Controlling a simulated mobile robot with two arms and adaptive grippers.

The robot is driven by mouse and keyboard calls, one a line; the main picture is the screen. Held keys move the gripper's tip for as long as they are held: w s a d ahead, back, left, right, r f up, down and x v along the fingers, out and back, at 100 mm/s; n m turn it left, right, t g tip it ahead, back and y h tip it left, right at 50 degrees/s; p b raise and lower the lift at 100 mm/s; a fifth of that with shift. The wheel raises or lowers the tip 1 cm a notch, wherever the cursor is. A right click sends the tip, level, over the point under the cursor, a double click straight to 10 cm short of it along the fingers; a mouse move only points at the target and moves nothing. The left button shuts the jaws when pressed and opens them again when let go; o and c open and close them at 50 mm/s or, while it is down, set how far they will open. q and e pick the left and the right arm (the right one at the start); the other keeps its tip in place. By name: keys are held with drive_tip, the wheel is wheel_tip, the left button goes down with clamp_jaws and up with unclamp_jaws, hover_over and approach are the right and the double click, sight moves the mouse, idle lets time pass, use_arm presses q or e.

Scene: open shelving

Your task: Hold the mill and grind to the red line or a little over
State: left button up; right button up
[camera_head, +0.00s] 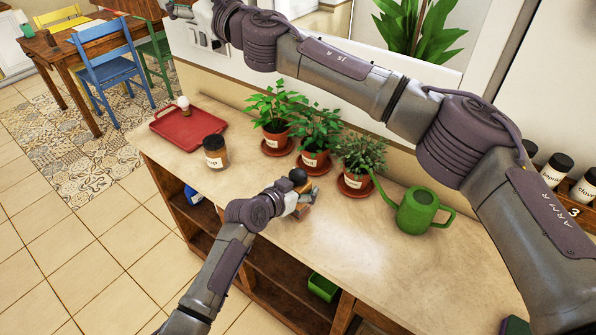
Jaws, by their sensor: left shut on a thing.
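My left gripper (304,195) is over the counter's front part, shut on the mill (298,176). The mill's dark rounded top shows above the fingers, and a brownish part shows below them; the rest is hidden by the gripper. A jar with a black lid (215,151) and a white label stands to the left, apart from the gripper, with brown contents. I cannot make out a red line. My right arm crosses the upper picture from the right; its end (182,9) is at the top left edge, too small and cut off to read its fingers.
A red tray (187,129) with a small white-topped item (184,104) lies at the counter's left end. Several potted plants (316,133) stand along the back. A green watering can (418,211) stands right of them. Black-lidded spice jars (556,169) are at far right.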

drive_tip(key=w+d+f+m+t+h, duration=0.3)
drive_tip(key=w+d+m+h, duration=0.4)
drive_tip(key=m, duration=0.2)
drive_tip(key=w+d+f+m+h, duration=0.1)
drive_tip(key=d+f+m+h, duration=0.2)
drive_tip(key=d+f+h, duration=0.1)
drive_tip(key=m+g+h, duration=0.3)
drive_tip(key=g+h, duration=0.1)
drive_tip(key=g, duration=1.2)
approach(298, 172)
drive_tip(key=f, duration=1)
drive_tip(key=shift+w+a+f, duration=0.1)
drive_tip(key=shift+w, duration=0.1)
drive_tip(key=c, duration=1.1)
drive_tip(key=shift+m, duration=0.3)
drive_tip(key=shift+c, duration=0.2)
